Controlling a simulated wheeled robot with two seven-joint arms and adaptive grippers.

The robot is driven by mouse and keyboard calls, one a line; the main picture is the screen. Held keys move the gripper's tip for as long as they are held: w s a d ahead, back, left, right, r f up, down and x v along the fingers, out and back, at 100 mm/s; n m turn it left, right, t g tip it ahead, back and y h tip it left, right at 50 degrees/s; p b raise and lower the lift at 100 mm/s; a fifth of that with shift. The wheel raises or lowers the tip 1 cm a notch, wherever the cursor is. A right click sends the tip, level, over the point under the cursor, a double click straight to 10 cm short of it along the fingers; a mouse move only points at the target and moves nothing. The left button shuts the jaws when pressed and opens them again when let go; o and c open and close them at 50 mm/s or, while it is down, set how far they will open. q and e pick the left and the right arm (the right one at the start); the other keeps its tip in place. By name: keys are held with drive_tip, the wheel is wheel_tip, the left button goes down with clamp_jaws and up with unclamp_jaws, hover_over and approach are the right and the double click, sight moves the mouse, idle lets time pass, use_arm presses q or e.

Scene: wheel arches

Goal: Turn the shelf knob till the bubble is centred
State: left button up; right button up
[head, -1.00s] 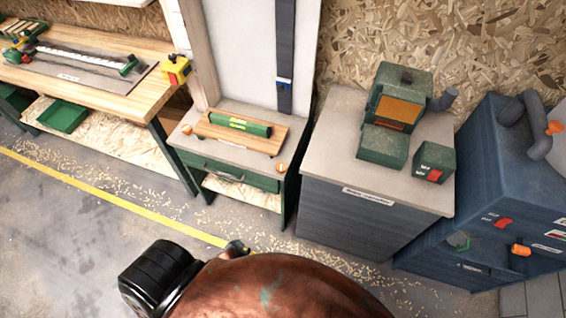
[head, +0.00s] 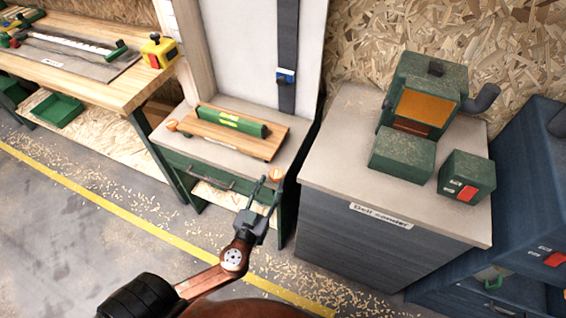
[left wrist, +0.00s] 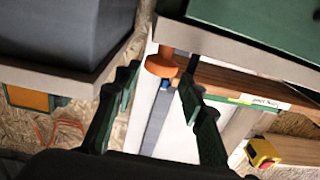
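The green level (head: 232,121) lies on a tilted-looking wooden shelf board (head: 262,146) on the small green-framed bench. Its vial shows as a yellow-green strip; the bubble is too small to make out. An orange knob (head: 276,174) sits at the bench's front right corner, and it also shows in the left wrist view (left wrist: 160,64). My left gripper (head: 268,187) is open just in front of this knob. In the left wrist view, the knob appears between the two open fingers (left wrist: 157,82), near their tips; contact cannot be told. My right gripper is out of view.
A second orange knob (head: 172,125) is at the board's left end. The grey sander cabinet (head: 400,260) stands close on the right. A long workbench (head: 110,90) with a yellow box (head: 158,52) is at the left. The floor in front is open.

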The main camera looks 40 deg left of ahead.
sight(279, 169)
use_arm(q)
drive_tip(key=x, duration=1)
drive_tip(key=shift+w+a+f, duration=0.15)
drive_tip(key=shift+w, duration=0.15)
clamp_jaws()
drive_tip(key=shift+f, duration=0.1)
